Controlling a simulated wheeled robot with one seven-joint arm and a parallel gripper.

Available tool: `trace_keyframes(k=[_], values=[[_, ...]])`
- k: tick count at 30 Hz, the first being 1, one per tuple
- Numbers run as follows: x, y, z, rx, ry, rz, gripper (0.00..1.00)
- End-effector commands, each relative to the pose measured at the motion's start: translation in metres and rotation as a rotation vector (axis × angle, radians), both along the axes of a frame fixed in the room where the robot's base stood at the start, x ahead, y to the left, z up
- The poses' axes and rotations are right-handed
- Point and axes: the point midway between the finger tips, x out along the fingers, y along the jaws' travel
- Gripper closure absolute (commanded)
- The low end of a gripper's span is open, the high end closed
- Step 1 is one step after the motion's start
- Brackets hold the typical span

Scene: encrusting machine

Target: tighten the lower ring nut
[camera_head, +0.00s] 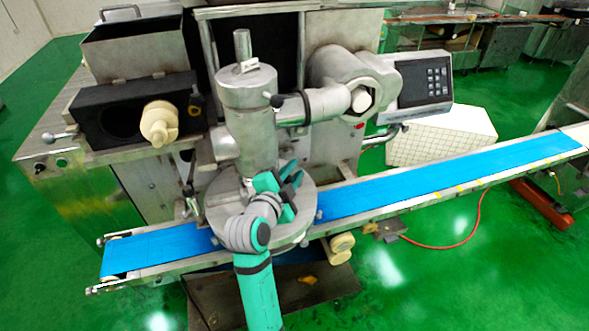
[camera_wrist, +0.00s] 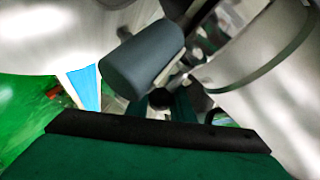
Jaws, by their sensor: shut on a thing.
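My gripper (camera_head: 280,178), teal and dark, is at the foot of the upright metal cylinder (camera_head: 248,120), just above the round metal plate (camera_head: 218,192). It is shut on part of the lower ring nut there, but the arm and fingers hide most of the nut and the exact contact in the head view. In the wrist view, my gripper (camera_wrist: 163,103) shows dark beyond its black-edged teal body. A smooth grey rounded bar (camera_wrist: 143,60) slants close in front of the camera; I cannot tell which part it is. Curved shiny metal surrounds it.
A blue conveyor belt (camera_head: 440,178) runs past the plate on both sides. A horizontal metal pipe (camera_head: 330,103) joins the cylinder on the right. A control panel (camera_head: 425,82) stands beyond it. A cream knob (camera_head: 160,123) sticks out at left. Green floor is open at front right.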

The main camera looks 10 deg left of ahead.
Motion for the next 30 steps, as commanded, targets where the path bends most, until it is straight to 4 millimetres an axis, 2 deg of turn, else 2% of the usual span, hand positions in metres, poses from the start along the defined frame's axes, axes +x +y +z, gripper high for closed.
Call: trace_keyframes(k=[1, 17, 18, 20, 30], values=[[-0.0015, 0.0028, -0.0045, -0.002, 0.010, -0.004, 1.00], [-0.0036, 0.0041, -0.0057, -0.002, 0.012, -0.019, 1.00], [-0.0035, 0.0040, -0.0058, -0.002, 0.013, -0.019, 0.72], [-0.0034, 0.0033, -0.0056, -0.001, 0.012, -0.020, 0.61], [-0.0051, 0.0008, -0.0020, 0.000, 0.006, -0.025, 0.61]])
